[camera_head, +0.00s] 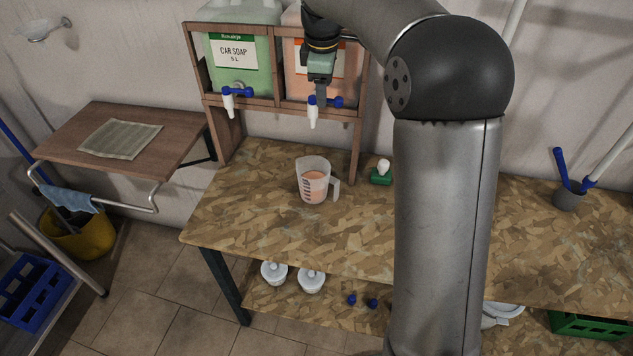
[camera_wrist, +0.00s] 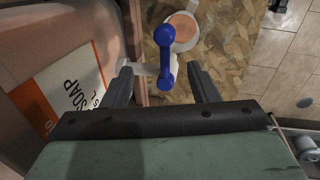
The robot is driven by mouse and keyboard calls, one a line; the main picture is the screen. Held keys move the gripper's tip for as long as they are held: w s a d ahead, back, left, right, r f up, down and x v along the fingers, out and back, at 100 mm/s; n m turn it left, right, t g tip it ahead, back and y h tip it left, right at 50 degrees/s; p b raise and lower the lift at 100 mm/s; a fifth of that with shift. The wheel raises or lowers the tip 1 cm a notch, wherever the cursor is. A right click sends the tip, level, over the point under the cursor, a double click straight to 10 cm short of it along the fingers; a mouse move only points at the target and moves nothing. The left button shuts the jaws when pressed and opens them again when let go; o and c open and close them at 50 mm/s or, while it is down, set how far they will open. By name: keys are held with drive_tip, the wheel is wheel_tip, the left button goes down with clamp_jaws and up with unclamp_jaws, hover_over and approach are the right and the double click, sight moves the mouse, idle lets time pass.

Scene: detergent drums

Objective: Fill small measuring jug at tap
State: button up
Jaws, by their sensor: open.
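The measuring jug (camera_head: 313,186) is clear with a handle on its right. It stands upright on the bench below the right tap (camera_head: 313,117) and holds peach-coloured liquid to roughly mid-height. Its round mouth with the liquid shows in the wrist view (camera_wrist: 184,30). The right tap has a white spout and a blue lever (camera_wrist: 165,58), on the drum with peach contents (camera_head: 295,82). My gripper (camera_head: 320,100) points down at this tap. In the wrist view my gripper (camera_wrist: 162,80) is open, one finger on each side of the lever. Whether liquid is flowing is not clear.
A green car soap drum (camera_head: 237,75) with its own tap (camera_head: 229,100) stands left in the wooden rack (camera_head: 279,60). A small green block with a white top (camera_head: 382,173) sits right of the jug. The bench front (camera_head: 270,225) is clear.

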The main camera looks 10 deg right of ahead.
drive_tip(key=r, duration=0.1)
drive_tip(key=r+p, duration=0.2)
drive_tip(key=shift+s+r, duration=0.2)
drive_tip(key=shift+s, duration=0.05)
idle(0.4)
drive_tip(key=s+a+r, duration=0.1)
drive_tip(key=s+r, duration=0.2)
drive_tip(key=r, duration=1.4)
drive_tip(key=s+d+f+m, duration=0.1)
drive_tip(key=s+f+m, duration=0.6)
drive_tip(key=s+f, duration=0.7)
drive_tip(key=s+d+f+m+g, duration=0.1)
drive_tip(key=s+f+m, duration=0.6)
drive_tip(key=s+f, duration=0.7)
drive_tip(key=s+d, duration=0.1)
drive_tip(key=s, duration=0.3)
drive_tip(key=shift+d+f+m+y+p, duration=0.15)
drive_tip(key=shift+m+y+p, duration=0.15)
drive_tip(key=shift+p, duration=0.1)
